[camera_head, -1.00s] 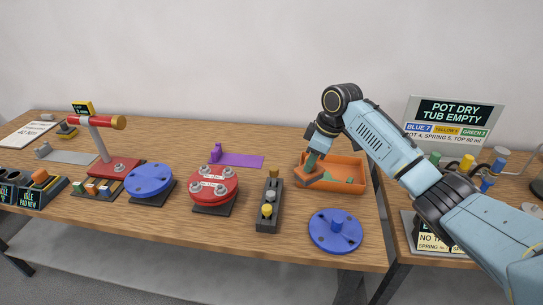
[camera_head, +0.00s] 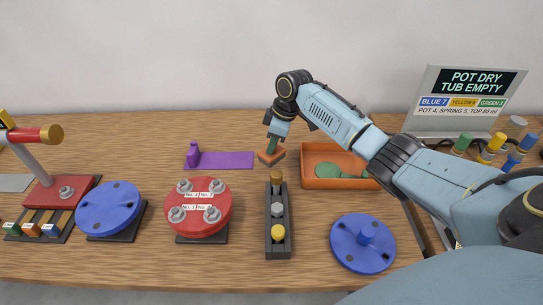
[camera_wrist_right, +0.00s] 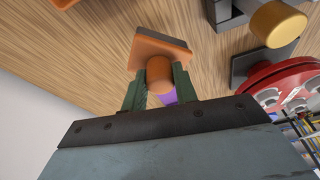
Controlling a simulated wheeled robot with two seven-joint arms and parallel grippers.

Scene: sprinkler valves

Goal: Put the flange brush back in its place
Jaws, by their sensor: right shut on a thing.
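The flange brush (camera_wrist_right: 158,50) has an orange block with a dark underside and a round orange handle. My right gripper (camera_wrist_right: 158,90) is shut on its handle, with a green finger on each side. In the head view the brush (camera_head: 271,157) hangs under my right gripper (camera_head: 272,145), just left of the orange tray and behind the dark valve strip. It appears to be above the table. A purple plate (camera_head: 228,160) with a short upright block at its left end lies bare to the left of the brush. My left gripper is out of view.
The orange tray (camera_head: 340,182) holds green pieces. The dark strip (camera_head: 277,245) with knobs, red flange (camera_head: 197,205) and blue discs (camera_head: 109,208) (camera_head: 362,244) stand in front. A red-handled stand (camera_head: 60,190) is at left. The table behind the purple plate is clear.

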